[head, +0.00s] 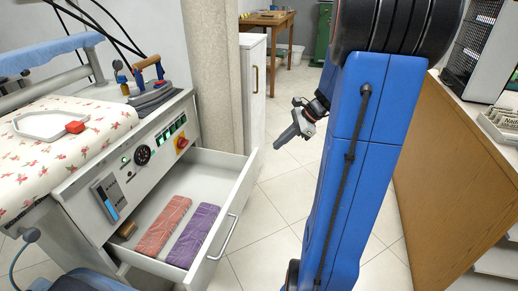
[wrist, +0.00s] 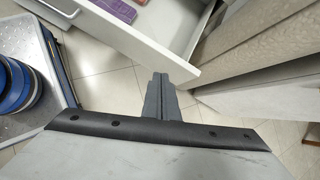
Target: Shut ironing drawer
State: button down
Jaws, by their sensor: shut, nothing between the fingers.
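The ironing drawer (head: 240,205) is pulled open from the white ironing station (head: 120,170) in the head view. It holds a folded red cloth (head: 163,226) and a folded purple cloth (head: 192,236). A metal bar handle (head: 223,238) is on its front. My gripper (head: 281,143) is shut and empty, to the right of the drawer and beyond its far end in the picture. In the wrist view my gripper's fingers (wrist: 159,80) are together close to the drawer's front panel (wrist: 135,48). I cannot tell whether they touch it.
An iron (head: 152,90) and a floral ironing pad (head: 60,145) are on the station. A beige curtain (head: 213,70) and a white cabinet (head: 253,90) stand behind the drawer. A wooden counter (head: 440,180) is at right. Tiled floor between is clear.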

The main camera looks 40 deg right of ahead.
jog(key=w+d+f+m+t, duration=0.25)
jog(key=d+m, duration=0.25)
jog(key=d, duration=0.3)
send_near(258, 153)
jog(key=s+f+x, duration=0.1)
jog(key=x, duration=0.3)
jog(key=shift+w+a+r+g, duration=0.1)
jog(key=shift+w+a+g, duration=0.15)
jog(key=shift+w, duration=0.2)
jog(key=shift+w+a+r+g, duration=0.15)
jog(key=shift+w+g, duration=0.05)
jog(key=shift+w, duration=0.25)
jog(key=shift+w+a, duration=0.1)
jog(key=w+a, duration=0.4)
jog(key=w, duration=0.1)
jog(key=w+a, duration=0.5)
jog(key=w, duration=0.1)
jog(key=w+a, duration=0.4)
jog(key=w, duration=0.1)
jog(key=shift+w+a, duration=0.2)
jog(key=shift+w, duration=0.1)
